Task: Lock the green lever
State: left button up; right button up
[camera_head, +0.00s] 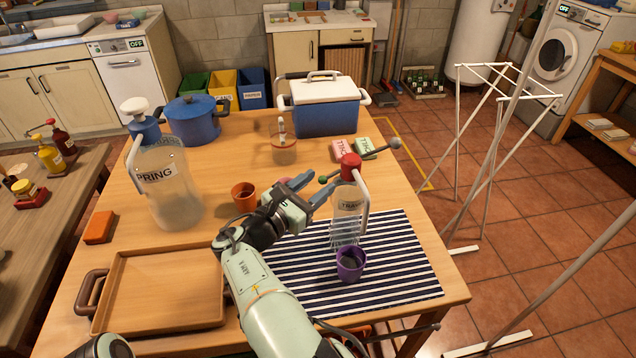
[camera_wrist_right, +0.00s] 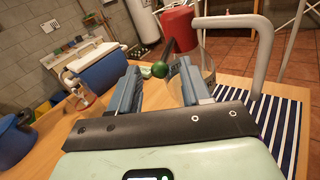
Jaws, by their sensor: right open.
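The green lever (camera_head: 323,179) shows as a small green ball at the left of the red-capped clear bottle (camera_head: 349,200). In the right wrist view the green ball (camera_wrist_right: 160,69) appears between my fingertips, with a dark stub behind it by the red cap (camera_wrist_right: 179,27). My right gripper (camera_head: 312,190) is open, its two blue fingers pointing at the bottle from the left. The fingers also frame the ball in the wrist view (camera_wrist_right: 159,72); I cannot tell whether either touches it. My left gripper is out of view.
A purple cup (camera_head: 351,263) stands on the striped mat (camera_head: 400,275) in front of the bottle. An orange cup (camera_head: 244,196), a glass jar (camera_head: 284,150), a large pump bottle (camera_head: 165,190) and a wooden tray (camera_head: 160,290) stand left. A blue cooler (camera_head: 325,118) is behind.

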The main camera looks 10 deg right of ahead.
jog(key=shift+w+d, duration=0.4)
jog(key=shift+d, duration=0.1)
grip_shut()
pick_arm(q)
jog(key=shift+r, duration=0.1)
